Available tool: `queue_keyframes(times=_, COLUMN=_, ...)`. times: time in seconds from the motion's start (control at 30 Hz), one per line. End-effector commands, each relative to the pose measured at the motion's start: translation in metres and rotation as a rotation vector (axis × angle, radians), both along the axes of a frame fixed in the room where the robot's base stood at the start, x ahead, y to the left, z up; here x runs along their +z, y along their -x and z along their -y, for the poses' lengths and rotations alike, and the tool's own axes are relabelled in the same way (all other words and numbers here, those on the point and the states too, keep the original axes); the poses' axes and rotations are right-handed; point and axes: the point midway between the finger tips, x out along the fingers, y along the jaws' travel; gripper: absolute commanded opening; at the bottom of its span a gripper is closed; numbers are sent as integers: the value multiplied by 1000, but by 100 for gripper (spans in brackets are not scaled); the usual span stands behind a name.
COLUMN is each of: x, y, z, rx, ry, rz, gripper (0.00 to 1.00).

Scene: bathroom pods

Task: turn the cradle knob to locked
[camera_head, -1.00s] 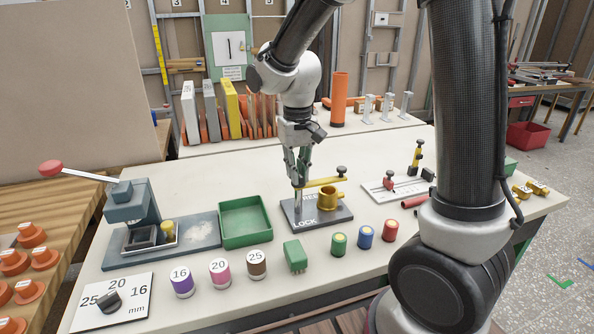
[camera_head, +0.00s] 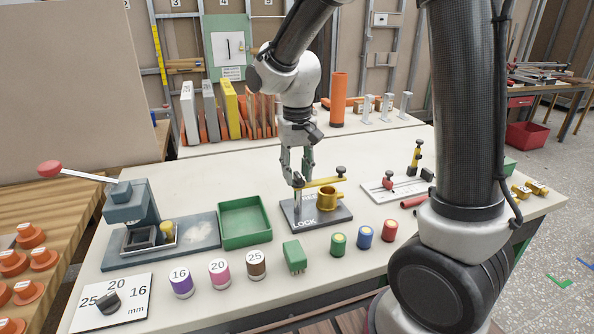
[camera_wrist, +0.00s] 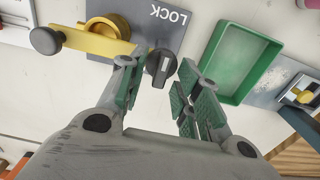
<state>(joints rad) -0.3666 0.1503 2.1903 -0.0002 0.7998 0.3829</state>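The dark cradle knob (camera_wrist: 161,68) sits on the grey cradle plate (camera_wrist: 187,38), which carries the word LOCK. In the wrist view its bar runs roughly up and down the picture, with a pale mark on it; the mark is too small for me to read its setting surely. My gripper (camera_wrist: 158,70) is open, with one green-padded finger on each side of the knob and gaps between. In the head view my gripper (camera_head: 297,175) is over the left part of the plate. The yellow cradle ring (camera_head: 328,201) and its yellow clamp arm (camera_head: 325,182) are beside it.
A green tray (camera_head: 245,222) is just left of the plate. A green block (camera_head: 295,257) and several coloured cylinders line the front of the table. A white plate with a red-knobbed fixture (camera_head: 388,185) is to the right.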

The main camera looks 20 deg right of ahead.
Motion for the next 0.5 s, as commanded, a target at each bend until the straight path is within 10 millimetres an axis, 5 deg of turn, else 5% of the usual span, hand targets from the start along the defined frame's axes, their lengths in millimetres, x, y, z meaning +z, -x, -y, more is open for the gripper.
queue_keyframes(times=0.27, x=1, y=0, z=0, rx=1, ry=0, rz=0, gripper=34)
queue_keyframes(times=0.5, x=37, y=-1, z=0, rx=1, ry=-2, rz=5, gripper=34)
